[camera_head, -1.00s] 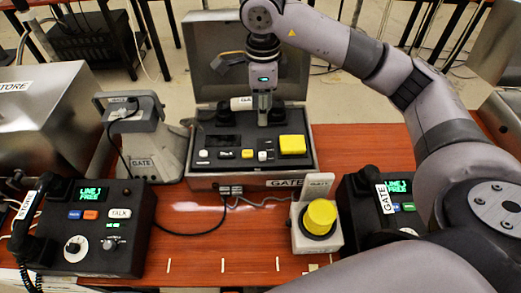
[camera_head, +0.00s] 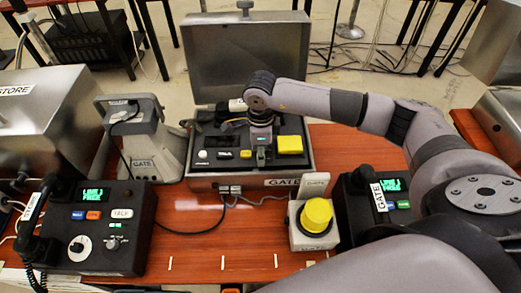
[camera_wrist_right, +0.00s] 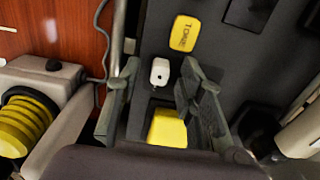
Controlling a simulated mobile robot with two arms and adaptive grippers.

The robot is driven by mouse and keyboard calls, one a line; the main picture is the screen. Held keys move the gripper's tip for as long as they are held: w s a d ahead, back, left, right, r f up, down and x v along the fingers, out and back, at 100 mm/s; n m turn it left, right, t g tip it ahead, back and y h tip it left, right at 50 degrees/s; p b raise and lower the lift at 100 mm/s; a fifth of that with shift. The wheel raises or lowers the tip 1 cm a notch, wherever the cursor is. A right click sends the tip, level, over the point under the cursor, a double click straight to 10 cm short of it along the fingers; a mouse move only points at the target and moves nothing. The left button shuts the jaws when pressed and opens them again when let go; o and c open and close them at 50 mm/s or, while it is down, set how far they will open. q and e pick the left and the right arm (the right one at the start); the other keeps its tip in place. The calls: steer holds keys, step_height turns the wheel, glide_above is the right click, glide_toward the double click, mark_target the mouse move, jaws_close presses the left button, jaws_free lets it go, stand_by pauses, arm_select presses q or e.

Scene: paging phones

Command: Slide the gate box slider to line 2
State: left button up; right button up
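The gate box (camera_head: 230,181) is an open metal case with a black panel, labelled GATE on its front, in the middle of the head view. My right gripper (camera_head: 262,157) is low over the panel, just right of the knob. In the wrist view the right gripper (camera_wrist_right: 157,88) is open, with the white knob (camera_wrist_right: 160,72) ahead between its fingertips and the yellow button (camera_wrist_right: 167,127) nearer. Contact cannot be told. My left gripper is out of view.
A yellow TONE button (camera_wrist_right: 185,33) lies beyond the knob. A yellow push button on a white base (camera_head: 317,214) stands in front of the box. Phones flank it, left (camera_head: 105,235) and right (camera_head: 370,200). A grey GATE unit (camera_head: 143,140) stands left. The table front is mostly clear.

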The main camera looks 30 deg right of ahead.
jaws_close()
stand_by(0.5)
stand_by(0.4)
